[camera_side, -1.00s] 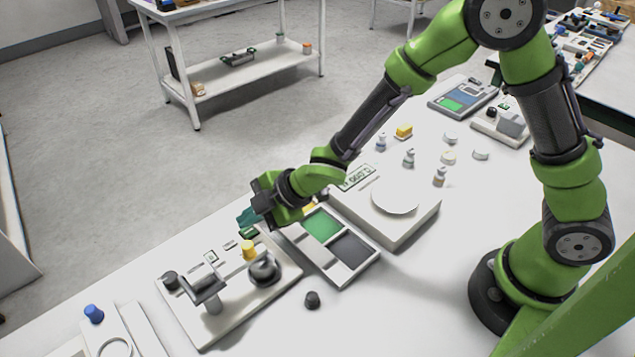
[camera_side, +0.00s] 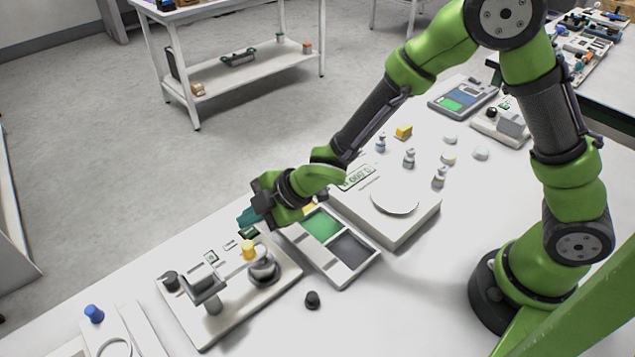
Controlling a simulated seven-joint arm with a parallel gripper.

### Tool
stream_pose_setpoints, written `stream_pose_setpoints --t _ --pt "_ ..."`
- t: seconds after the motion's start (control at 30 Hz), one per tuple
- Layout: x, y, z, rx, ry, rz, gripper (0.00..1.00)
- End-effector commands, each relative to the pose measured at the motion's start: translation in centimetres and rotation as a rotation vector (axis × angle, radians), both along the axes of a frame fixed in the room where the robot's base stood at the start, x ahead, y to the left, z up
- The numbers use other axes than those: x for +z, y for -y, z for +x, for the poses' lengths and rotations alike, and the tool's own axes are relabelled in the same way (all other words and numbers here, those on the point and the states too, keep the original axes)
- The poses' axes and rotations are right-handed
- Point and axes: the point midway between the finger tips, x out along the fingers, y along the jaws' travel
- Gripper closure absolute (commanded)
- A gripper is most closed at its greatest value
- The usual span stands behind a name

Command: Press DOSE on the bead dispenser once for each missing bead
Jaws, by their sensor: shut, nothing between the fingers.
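A white base plate (camera_side: 228,319) at lower centre left carries a grey post with a block on top (camera_side: 208,288), a dark knob (camera_side: 170,281), a yellow cap (camera_side: 249,250) and a rounded grey part (camera_side: 263,269). It may be the bead dispenser; I cannot read a DOSE label on it. My gripper (camera_side: 247,217), with teal fingertips, is shut and empty, pointing left. In the picture it sits just above the yellow cap, over the plate's far edge; I cannot tell its height. No loose beads can be made out.
A tray with green and dark compartments (camera_side: 364,272) lies right of the plate. Beyond it is a white scale (camera_side: 400,235) with a round pan. Small weights (camera_side: 409,160) and a yellow block (camera_side: 403,132) stand behind. A dark knob (camera_side: 312,300) sits on the table in front.

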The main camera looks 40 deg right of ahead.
Motion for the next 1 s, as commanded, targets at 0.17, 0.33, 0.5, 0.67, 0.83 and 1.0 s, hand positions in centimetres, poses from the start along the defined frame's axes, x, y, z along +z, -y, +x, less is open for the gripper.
stream_pose_setpoints --t 0.17,0.33,0.5,0.67,0.83,1.0 --pt "0.00 0.00 0.00 0.000 0.000 0.000 1.00" --pt "-0.35 0.00 -0.03 0.001 -0.002 -0.001 1.00" --pt "-0.85 0.01 0.00 -0.001 0.000 0.001 1.00" --pt "-0.85 0.01 0.01 -0.001 0.001 0.000 1.00" --pt "-0.86 0.00 0.01 0.000 0.000 0.000 1.00" --pt "-1.00 0.00 -0.01 0.000 0.000 0.000 1.00"
